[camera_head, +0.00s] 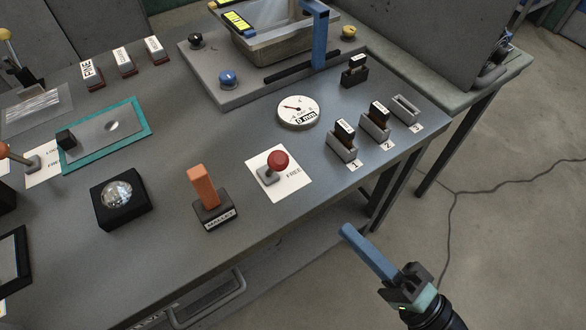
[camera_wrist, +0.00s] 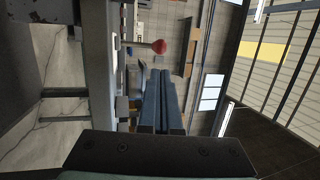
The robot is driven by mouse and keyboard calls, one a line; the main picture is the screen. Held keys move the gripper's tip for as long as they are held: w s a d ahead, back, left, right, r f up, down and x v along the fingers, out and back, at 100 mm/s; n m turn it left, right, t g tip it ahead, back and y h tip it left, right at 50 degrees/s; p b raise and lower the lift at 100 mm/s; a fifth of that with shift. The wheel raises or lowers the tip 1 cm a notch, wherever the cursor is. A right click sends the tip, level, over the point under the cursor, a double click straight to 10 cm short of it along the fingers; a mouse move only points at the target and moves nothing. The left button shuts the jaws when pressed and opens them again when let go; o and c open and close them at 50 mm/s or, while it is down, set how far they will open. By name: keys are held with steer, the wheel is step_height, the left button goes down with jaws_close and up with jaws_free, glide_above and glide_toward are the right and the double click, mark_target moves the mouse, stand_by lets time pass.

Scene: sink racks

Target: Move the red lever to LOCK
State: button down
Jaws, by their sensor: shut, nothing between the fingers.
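The red lever (camera_head: 278,160) has a round red knob on a small grey base, set on a white card (camera_head: 293,188). The word FREE reads on the card's right part; the rest of the card is partly hidden by the lever. My gripper (camera_head: 346,231) is off the table's front edge, to the lower right of the lever and apart from it. Its long blue fingers are shut with nothing between them. In the wrist view the red knob (camera_wrist: 159,46) shows beyond the tips of my gripper (camera_wrist: 160,72).
An orange block in a dark MALLET holder (camera_head: 214,212) stands left of the lever. A round gauge (camera_head: 299,112) lies behind it. Numbered slots with dark blocks (camera_head: 343,145) stand to the right. A black box with a clear dome (camera_head: 120,201) is further left.

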mark_target(286, 158)
steer(key=p+x, duration=0.1)
steer(key=x, duration=1)
steer(key=shift+w+a+p, duration=0.25)
steer(key=shift+a+p, duration=0.05)
steer(key=shift+p, duration=0.05)
steer(key=shift+r, duration=0.15)
steer(key=p, duration=0.1)
steer(key=r+p, duration=0.1)
steer(key=r+g+p, duration=0.1)
steer(key=p, duration=0.1)
steer(key=shift+w+a+h, duration=0.3)
steer(key=shift+w+h, duration=0.1)
steer(key=w+r+g+h+p, duration=0.1)
steer(key=p, duration=0.2)
steer(key=w+a+r+g+h+p, duration=0.1)
steer(key=p, duration=0.3)
steer(key=shift+w+a+m, duration=0.15)
steer(key=shift+m, duration=0.25)
steer(key=w+a+m+g+h+p, duration=0.1)
steer(key=w+a+g+h+p, duration=0.2)
steer(key=p, duration=0.8)
steer(key=shift+w+g+p, duration=0.3)
steer(key=shift+w+g, duration=0.7)
steer(key=shift+w, duration=0.1)
steer(key=shift+f, duration=0.1)
